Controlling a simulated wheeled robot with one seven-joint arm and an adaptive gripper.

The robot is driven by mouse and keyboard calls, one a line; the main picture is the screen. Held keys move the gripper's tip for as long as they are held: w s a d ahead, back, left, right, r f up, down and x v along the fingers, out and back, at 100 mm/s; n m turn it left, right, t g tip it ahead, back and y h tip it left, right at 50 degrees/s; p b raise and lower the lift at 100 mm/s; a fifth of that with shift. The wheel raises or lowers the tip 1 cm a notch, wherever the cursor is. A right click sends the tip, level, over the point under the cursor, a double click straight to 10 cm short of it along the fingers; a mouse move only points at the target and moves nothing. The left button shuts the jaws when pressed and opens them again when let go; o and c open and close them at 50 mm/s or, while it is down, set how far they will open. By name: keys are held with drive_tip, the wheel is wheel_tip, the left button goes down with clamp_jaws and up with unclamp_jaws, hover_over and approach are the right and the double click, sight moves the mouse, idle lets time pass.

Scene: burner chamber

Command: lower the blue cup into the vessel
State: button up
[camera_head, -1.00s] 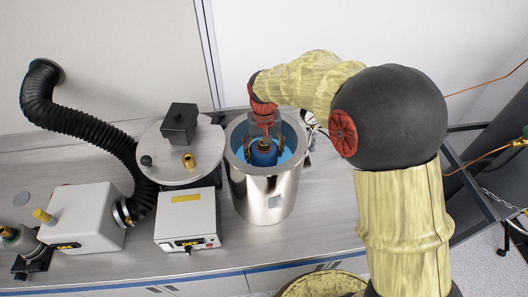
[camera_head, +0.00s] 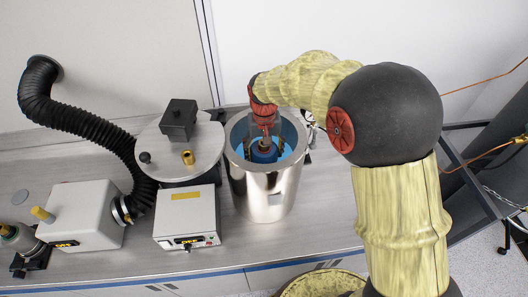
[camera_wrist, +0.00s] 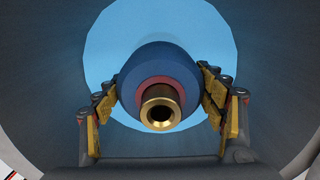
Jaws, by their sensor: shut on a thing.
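The blue cup (camera_head: 264,155) is inside the mouth of the shiny metal vessel (camera_head: 262,195), with the vessel's wall around it. In the wrist view the blue cup (camera_wrist: 158,72) has a reddish ring and a brass fitting on top. My gripper (camera_head: 264,140) points down into the vessel. Its yellow-padded fingers, also in the wrist view (camera_wrist: 160,100), stand on both sides of the cup and are shut on it. The light blue inside of the vessel shows beyond the cup. The cup's underside is hidden, so I cannot tell whether it touches the bottom.
Left of the vessel stand a round grey-lidded container (camera_head: 150,150), a white box with a display (camera_head: 188,217) and another white box (camera_head: 85,215). A black corrugated hose (camera_head: 85,122) runs behind them. The counter (camera_head: 325,205) right of the vessel is mostly clear.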

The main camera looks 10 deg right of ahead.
drive_tip(key=shift+f, duration=0.25)
drive_tip(key=o, duration=2.2)
drive_tip(key=shift+c, duration=0.2)
drive_tip(key=shift+s+f, duration=0.1)
wheel_tip(320, 180, up, 12)
drive_tip(key=shift+r, duration=0.1)
drive_tip(key=s+d+t+b, duration=0.3)
drive_tip(key=s+d+b, duration=0.5)
drive_tip(key=s, duration=0.4)
drive_tip(key=s+d+f+t+b, duration=0.2)
drive_tip(key=s+f+b, duration=0.6)
drive_tip(key=s, duration=0.5)
drive_tip(key=shift+d+f+t+b, duration=0.25)
drive_tip(key=shift+d+t+b, duration=0.1)
drive_tip(key=shift+d, duration=0.2)
